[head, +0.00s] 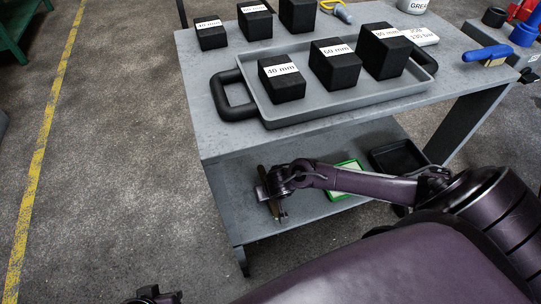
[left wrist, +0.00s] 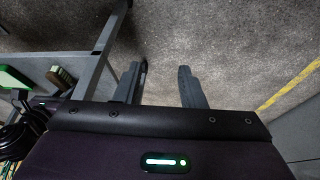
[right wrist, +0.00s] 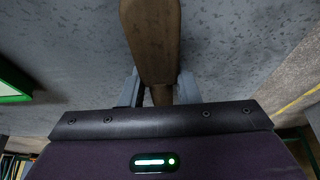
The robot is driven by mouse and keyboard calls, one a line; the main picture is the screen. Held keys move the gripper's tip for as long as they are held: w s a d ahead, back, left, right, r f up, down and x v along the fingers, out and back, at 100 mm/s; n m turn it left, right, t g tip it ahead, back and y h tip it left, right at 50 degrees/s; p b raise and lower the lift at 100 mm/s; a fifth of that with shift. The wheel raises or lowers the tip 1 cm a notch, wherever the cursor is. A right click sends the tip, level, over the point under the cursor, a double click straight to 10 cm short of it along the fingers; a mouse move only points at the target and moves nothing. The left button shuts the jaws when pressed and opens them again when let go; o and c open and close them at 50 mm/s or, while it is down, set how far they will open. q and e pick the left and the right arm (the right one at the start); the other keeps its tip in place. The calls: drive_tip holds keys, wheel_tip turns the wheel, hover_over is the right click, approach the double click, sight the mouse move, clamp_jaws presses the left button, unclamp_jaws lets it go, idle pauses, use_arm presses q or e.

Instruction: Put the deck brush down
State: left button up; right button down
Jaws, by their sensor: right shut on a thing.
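The deck brush shows in the right wrist view as a brown wooden piece (right wrist: 155,40) between the two fingers. My right gripper (right wrist: 160,90) is shut on it. In the head view the right gripper (head: 275,192) is over the left part of the trolley's lower shelf (head: 228,190), with the dark brush (head: 274,208) under it. I cannot tell whether the brush touches the shelf. The left wrist view shows a brown block with pale bristles (left wrist: 62,77) at the shelf, likely the same brush. My left gripper (left wrist: 162,88) is open and empty above the floor, beside the trolley.
Floor left of the trolley is clear.

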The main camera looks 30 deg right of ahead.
drive_tip(key=c, duration=1.1)
unclamp_jaws()
